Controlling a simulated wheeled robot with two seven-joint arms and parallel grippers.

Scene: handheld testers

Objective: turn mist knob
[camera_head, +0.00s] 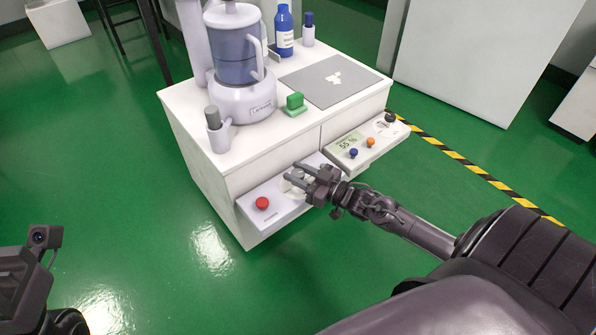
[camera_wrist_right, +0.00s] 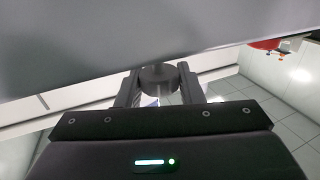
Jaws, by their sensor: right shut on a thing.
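My right gripper (camera_head: 296,177) reaches the white control panel (camera_head: 283,213) on the cabinet's front left. It is shut on a small round knob, which its fingers mostly hide in the head view. In the right wrist view, the knob (camera_wrist_right: 158,76) is a dark grey cylinder between the two fingers of the gripper (camera_wrist_right: 158,88). No label on it can be read. At the lower left of the head view, part of my left wrist with its camera shows; its fingers cannot be made out.
A red button (camera_head: 262,203) sits left of the gripper on the same panel. A second panel (camera_head: 367,148) at right has a display, blue and orange knobs and a black knob. A blue humidifier-like device (camera_head: 235,60), bottles and a green block (camera_head: 295,104) stand on the cabinet top.

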